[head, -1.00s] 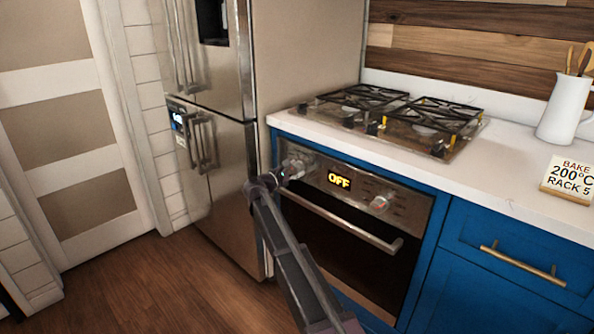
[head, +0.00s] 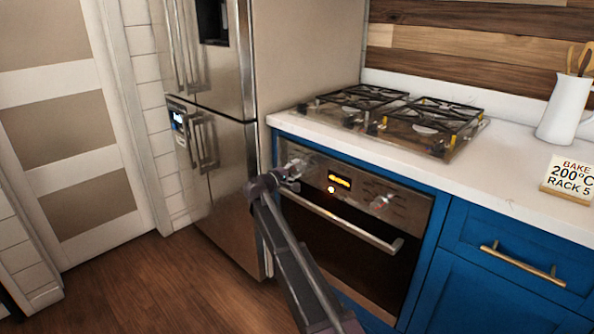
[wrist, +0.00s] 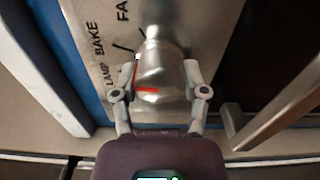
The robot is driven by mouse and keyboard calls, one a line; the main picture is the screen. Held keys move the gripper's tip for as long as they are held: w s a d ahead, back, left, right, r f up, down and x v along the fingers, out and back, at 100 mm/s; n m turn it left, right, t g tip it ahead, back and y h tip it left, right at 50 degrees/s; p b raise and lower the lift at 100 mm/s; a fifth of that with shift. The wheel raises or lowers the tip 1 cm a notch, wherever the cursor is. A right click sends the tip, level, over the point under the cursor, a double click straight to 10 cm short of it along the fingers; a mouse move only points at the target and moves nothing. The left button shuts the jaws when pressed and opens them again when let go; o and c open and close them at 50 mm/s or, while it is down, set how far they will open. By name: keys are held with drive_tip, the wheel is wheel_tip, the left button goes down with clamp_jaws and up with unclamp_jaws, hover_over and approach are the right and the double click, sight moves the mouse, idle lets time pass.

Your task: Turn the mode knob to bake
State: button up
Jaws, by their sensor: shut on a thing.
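The mode knob (wrist: 160,70) is a round metal knob on the left of the oven's front panel; it also shows in the head view (head: 294,167). My gripper (wrist: 160,92) has one finger on each side of it and is shut on it; in the head view, my gripper (head: 284,178) reaches the panel from below. LAMP (wrist: 108,75), BAKE (wrist: 98,45) and a cut-off label starting FA (wrist: 122,10) are printed around the knob's left. A red mark on the knob points left, nearer LAMP than BAKE. The oven display (head: 340,180) is lit amber, too blurred to read.
A second knob (head: 380,204) is on the panel's right. The oven handle (head: 345,222) runs below. A steel fridge (head: 230,190) stands close on the left. A card (head: 568,180) on the counter reads BAKE 200°C RACK 5.

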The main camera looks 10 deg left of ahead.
drive_tip(key=shift+s+m, duration=0.15)
drive_tip(key=shift+m, duration=1.25)
drive_tip(key=o, duration=1)
drive_tip(key=shift+o, duration=0.7)
drive_tip(key=shift+a, duration=0.1)
drive_tip(key=v, duration=1.1)
drive_tip(key=shift+s+a, duration=0.25)
drive_tip(key=shift+s, duration=0.05)
